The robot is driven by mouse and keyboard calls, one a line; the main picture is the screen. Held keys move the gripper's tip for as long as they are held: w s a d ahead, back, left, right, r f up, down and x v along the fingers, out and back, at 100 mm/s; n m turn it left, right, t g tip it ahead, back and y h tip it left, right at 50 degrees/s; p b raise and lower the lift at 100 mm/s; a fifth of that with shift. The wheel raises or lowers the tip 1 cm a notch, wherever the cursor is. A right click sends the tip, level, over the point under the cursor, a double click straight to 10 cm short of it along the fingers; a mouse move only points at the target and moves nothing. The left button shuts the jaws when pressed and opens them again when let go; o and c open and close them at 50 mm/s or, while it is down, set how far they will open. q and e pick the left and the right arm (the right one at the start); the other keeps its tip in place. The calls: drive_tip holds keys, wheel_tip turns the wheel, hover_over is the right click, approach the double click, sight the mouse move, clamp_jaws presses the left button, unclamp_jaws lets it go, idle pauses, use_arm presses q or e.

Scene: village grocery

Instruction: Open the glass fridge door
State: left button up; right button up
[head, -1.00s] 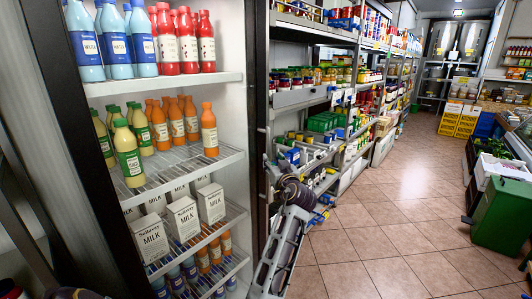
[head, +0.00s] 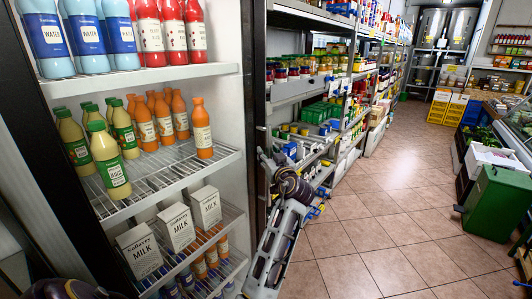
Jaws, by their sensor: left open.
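The glass-fronted fridge fills the left half of the head view. Its dark upright frame (head: 256,60) stands to the right of the shelves, with another dark upright (head: 55,170) on their left. The glass is too clear to make out, and I cannot tell whether the door stands ajar. My left gripper (head: 268,163) is open, beside the lower part of the right upright. Whether it touches the door edge or a handle is unclear. My right gripper is not in view.
Inside the fridge, bottles and milk cartons (head: 178,227) stand on wire shelves (head: 160,178). Stocked store shelves (head: 300,92) run back beyond the fridge. The tiled floor (head: 390,210) is clear in the middle. A green bin (head: 497,205) stands at the right.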

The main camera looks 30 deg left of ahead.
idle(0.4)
use_arm(q)
clamp_jaws()
